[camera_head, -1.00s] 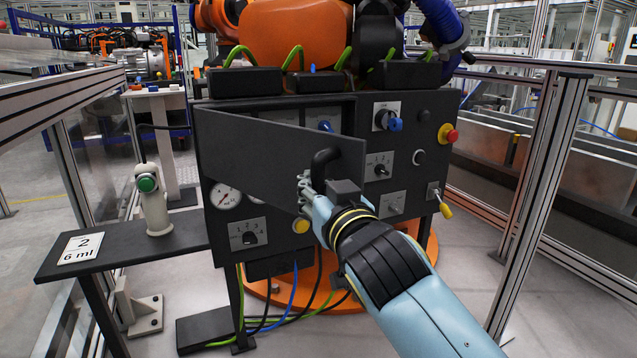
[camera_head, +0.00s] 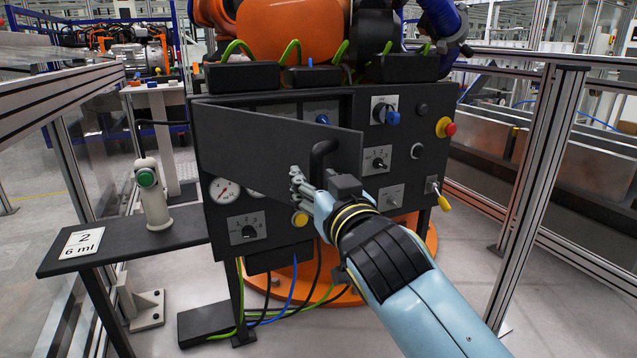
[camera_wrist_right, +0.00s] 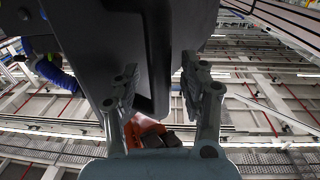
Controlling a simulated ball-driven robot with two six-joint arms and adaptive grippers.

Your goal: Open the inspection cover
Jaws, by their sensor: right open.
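The inspection cover (camera_head: 255,135) is a flat dark panel on the front of the drive unit's control box. It stands swung out at an angle, and the box front shows above and below it. Its black curved handle (camera_head: 322,152) is near the panel's right end. My right gripper (camera_head: 302,182) is just below and left of the handle. In the right wrist view the gripper (camera_wrist_right: 158,82) is open, with dark parts of the cover and handle between and beyond its fingers. I cannot tell whether they touch. My left gripper is not in view.
The box carries a blue knob (camera_head: 392,118), a red stop button (camera_head: 449,128), a yellow-handled switch (camera_head: 440,198) and a gauge (camera_head: 224,190). A side shelf (camera_head: 190,229) holds a pale post with a green button (camera_head: 147,178). Metal fence posts (camera_head: 535,200) stand right.

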